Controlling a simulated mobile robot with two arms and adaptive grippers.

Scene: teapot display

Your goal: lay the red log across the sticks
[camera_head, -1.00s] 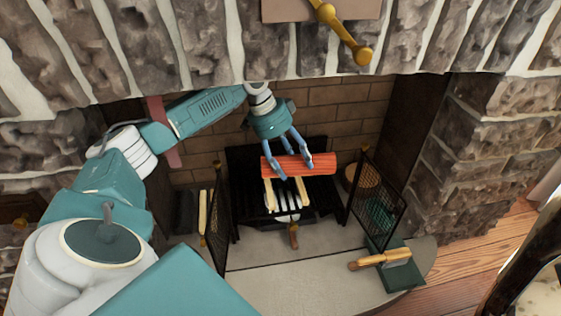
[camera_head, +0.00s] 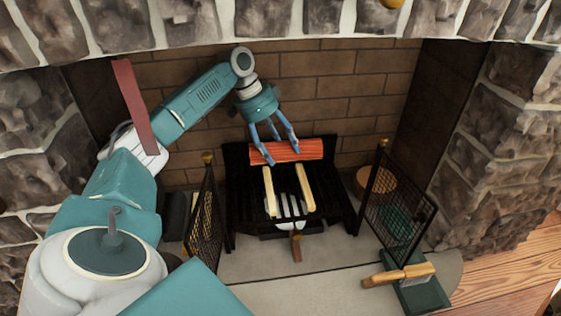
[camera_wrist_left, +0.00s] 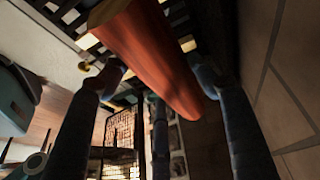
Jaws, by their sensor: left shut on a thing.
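The red log (camera_head: 309,149) lies crosswise at the back of the black grate, held in my left gripper (camera_head: 281,161). In the left wrist view the red log (camera_wrist_left: 148,52) sits between the blue fingers. Two pale sticks stand out on the grate, a left stick (camera_head: 269,192) and a right stick (camera_head: 304,187), running front to back and roughly parallel. The log is at or just above their far ends; I cannot tell whether it touches them. My right gripper is not in view.
The black grate (camera_head: 240,201) stands in the brick fireplace. Mesh screens stand at its left (camera_head: 203,222) and right (camera_head: 398,212). A wooden-handled brush (camera_head: 398,275) lies on a green pan at front right. The stone hearth (camera_head: 262,262) in front is mostly clear.

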